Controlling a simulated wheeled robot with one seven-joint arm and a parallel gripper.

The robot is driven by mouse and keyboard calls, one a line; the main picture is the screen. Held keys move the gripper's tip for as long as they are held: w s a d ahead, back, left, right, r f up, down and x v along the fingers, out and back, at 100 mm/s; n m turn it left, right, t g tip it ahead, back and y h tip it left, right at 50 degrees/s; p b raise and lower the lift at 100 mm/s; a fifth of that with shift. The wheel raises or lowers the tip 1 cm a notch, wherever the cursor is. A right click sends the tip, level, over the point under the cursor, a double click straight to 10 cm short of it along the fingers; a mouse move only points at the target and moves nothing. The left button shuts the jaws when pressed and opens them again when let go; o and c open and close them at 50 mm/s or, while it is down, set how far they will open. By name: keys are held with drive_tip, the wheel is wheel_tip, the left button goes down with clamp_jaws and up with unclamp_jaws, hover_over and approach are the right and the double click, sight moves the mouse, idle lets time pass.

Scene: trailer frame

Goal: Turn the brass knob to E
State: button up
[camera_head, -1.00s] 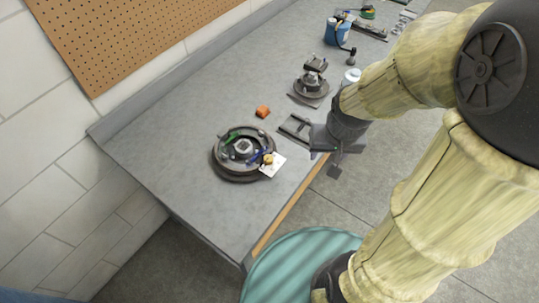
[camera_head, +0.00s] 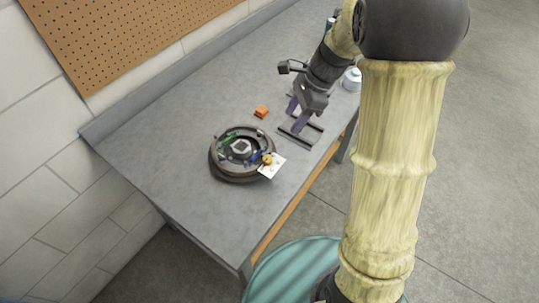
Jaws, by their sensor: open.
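The brass knob (camera_head: 267,158) sits on a white card-like plate (camera_head: 273,167) at the right front edge of a round dark turntable-like fixture (camera_head: 216,171) on the grey workbench. Any letters on the plate are too small to read, so I cannot tell where the knob points. My gripper (camera_head: 297,118) is open and empty, pointing down over the bench to the right of and beyond the knob, apart from it. Its fingers show above a dark flat bracket.
An orange block (camera_head: 261,112) lies behind the round fixture. The dark flat bracket (camera_head: 312,137) lies under my gripper. A white-topped container (camera_head: 352,79) stands at the bench's right edge. The bench (camera_head: 165,150) is clear left of the fixture.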

sight(268, 158)
drive_tip(key=x, duration=1.7)
drive_tip(key=shift+f, duration=0.3)
drive_tip(key=c, duration=1)
